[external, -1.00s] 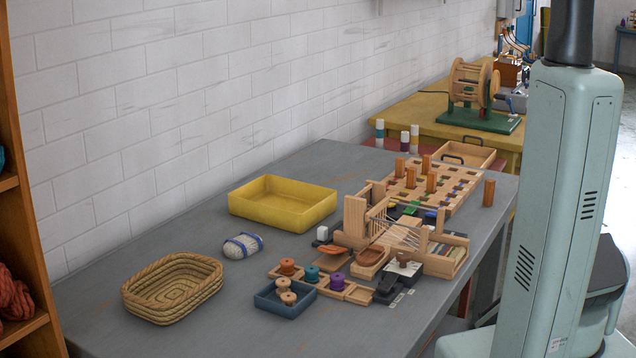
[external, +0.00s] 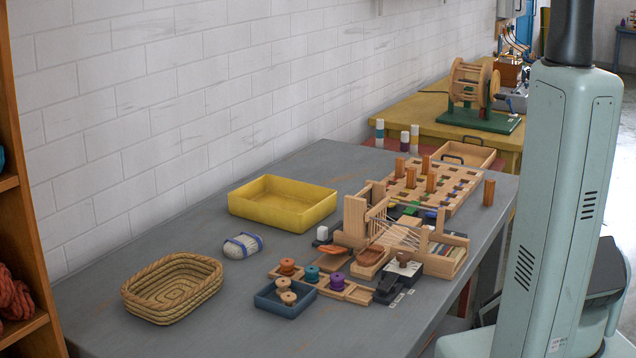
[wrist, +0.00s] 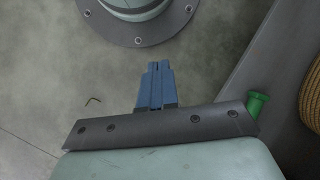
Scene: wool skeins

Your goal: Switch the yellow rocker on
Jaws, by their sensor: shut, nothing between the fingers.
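My gripper (wrist: 157,68) shows in the wrist view, with its blue fingers shut together and nothing between them. It is over the grey floor beside my round base plate, away from the things on the table. It cannot be made out in the external view. In the external view, small coloured parts stand on a dark base behind the little wooden loom (external: 400,234): a green one (external: 411,208) and a blue one (external: 430,214). The loom partly hides them. I cannot clearly make out the yellow rocker or its position.
The grey table (external: 200,290) holds a wicker basket (external: 172,308), a yellow tray (external: 283,221), a blue tray (external: 270,303) with spools, and a pegboard (external: 460,185). The basket's edge also shows in the wrist view (wrist: 312,100).

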